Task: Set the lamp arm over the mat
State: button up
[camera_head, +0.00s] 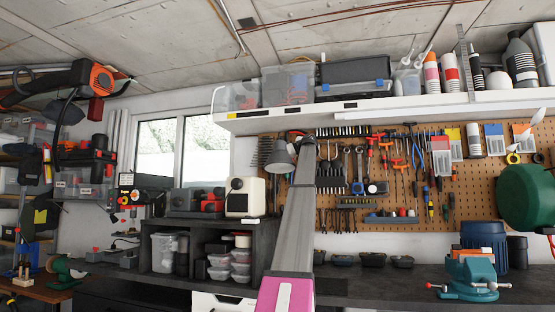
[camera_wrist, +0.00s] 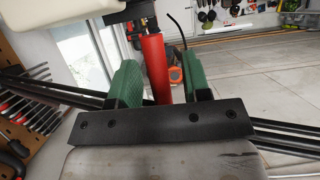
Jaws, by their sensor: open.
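A grey cone-shaped lamp shade (camera_head: 281,161) hangs beside the upper end of my arm, in front of the pegboard. Most of the lamp's arm is hidden in the head view. In the wrist view my gripper (camera_wrist: 158,75) is open, with a green pad on each side. A red upright rod (camera_wrist: 152,62) below a black fitting (camera_wrist: 139,12) stands between the pads, closer to the left one. I cannot tell whether it touches. The rod looks like a lamp handle, but its link to the shade is not visible. I cannot make out the mat.
A pegboard (camera_head: 462,180) full of tools is behind my arm, under a loaded white shelf (camera_head: 400,106). A beige box (camera_head: 245,197) stands on a dark shelf unit at left. A teal vise (camera_head: 470,275) and green round object (camera_head: 527,197) are at right. Wrist view shows open floor (camera_wrist: 255,75).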

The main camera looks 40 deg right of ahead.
jog(key=v, duration=1)
jog(key=shift+s+d, duration=0.25)
jog(key=shift+s, duration=0.05)
jog(key=shift+r, duration=0.1)
